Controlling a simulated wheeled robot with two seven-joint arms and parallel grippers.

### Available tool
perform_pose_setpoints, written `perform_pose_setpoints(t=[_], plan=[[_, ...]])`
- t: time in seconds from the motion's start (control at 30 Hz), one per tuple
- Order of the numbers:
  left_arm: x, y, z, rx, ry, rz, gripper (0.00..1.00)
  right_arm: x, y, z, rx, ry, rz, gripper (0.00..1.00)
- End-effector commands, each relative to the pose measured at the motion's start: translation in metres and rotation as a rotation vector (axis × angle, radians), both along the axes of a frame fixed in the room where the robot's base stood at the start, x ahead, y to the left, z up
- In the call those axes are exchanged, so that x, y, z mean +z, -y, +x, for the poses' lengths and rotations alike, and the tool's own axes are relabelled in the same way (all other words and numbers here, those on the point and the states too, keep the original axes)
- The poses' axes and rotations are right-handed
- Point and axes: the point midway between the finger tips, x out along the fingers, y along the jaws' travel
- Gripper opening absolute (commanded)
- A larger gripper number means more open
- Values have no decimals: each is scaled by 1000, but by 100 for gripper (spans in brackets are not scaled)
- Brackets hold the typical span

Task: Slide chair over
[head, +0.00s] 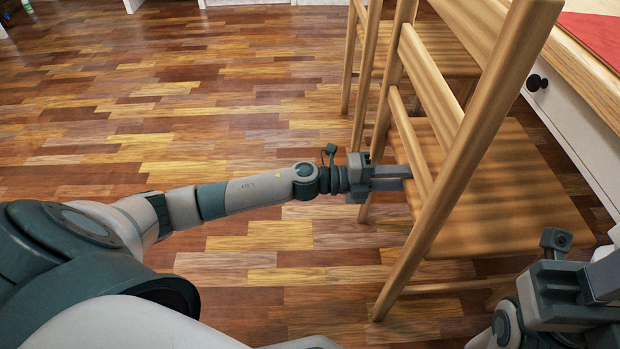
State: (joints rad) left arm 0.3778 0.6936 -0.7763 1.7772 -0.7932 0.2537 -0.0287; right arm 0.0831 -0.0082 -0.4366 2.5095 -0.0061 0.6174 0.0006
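A wooden chair (493,200) stands at the right of the head view, its slatted back towards me and its seat beyond, beside the counter. My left gripper (408,173) reaches in from the left to the chair's back. Its fingers overlap the far back post and end close to the lower back rail; I cannot tell whether they touch it. The finger gap is not clear, so open or shut cannot be told. My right gripper (597,284) is at the lower right corner, close to the seat's near side and partly cut off; its fingers are not clear.
A second wooden chair (366,52) stands just behind. A counter with a wooden top (588,62), white front and dark knob (537,83) runs along the right, with a red item (597,32) on top. The wooden floor (200,110) at left is clear.

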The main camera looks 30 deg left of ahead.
Motion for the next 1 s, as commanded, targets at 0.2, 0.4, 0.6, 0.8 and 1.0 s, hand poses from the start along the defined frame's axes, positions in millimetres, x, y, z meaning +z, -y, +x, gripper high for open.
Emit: perform_pose_setpoints(t=[0.2,0.4,0.6,0.8,1.0], plan=[[-6,1,-5,-8,-12,7,0,2,0,0,1,-1,0,31],[-6,1,-6,-10,-13,7,28,3,0,0,1,-1,5,31],[-3,0,-4,-7,-9,5,44,3,0,0,2,-1,9,31],[0,0,-3,-6,-6,3,44,4,0,0,2,-1,9,31],[1,-1,-3,-5,-5,2,44,4,0,0,2,-1,7,31]])
